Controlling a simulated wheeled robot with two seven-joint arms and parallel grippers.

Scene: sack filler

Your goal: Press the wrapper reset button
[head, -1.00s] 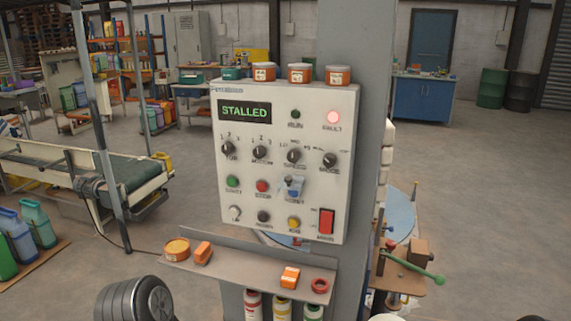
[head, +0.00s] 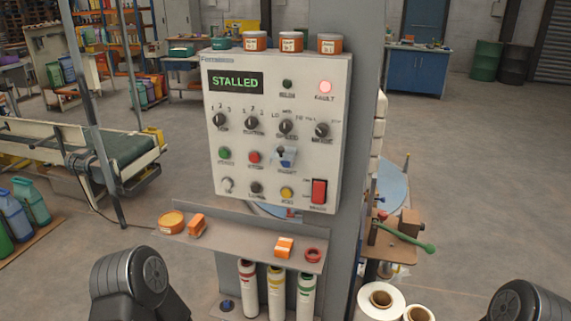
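The grey control panel (head: 240,135) is mounted on a column in front of me. Its display (head: 236,82) reads "STALLED" and the red fault lamp (head: 325,87) is lit. A blue button (head: 284,158) under what looks like a clear flip guard sits right of a red button (head: 254,157) and a green button (head: 224,153). The small labels are too blurred to read surely. Neither gripper is in view; only dark arm parts of mine show at the bottom corners.
A bench with a green-handled lever (head: 405,238) stands right. A conveyor (head: 120,155) stands left.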

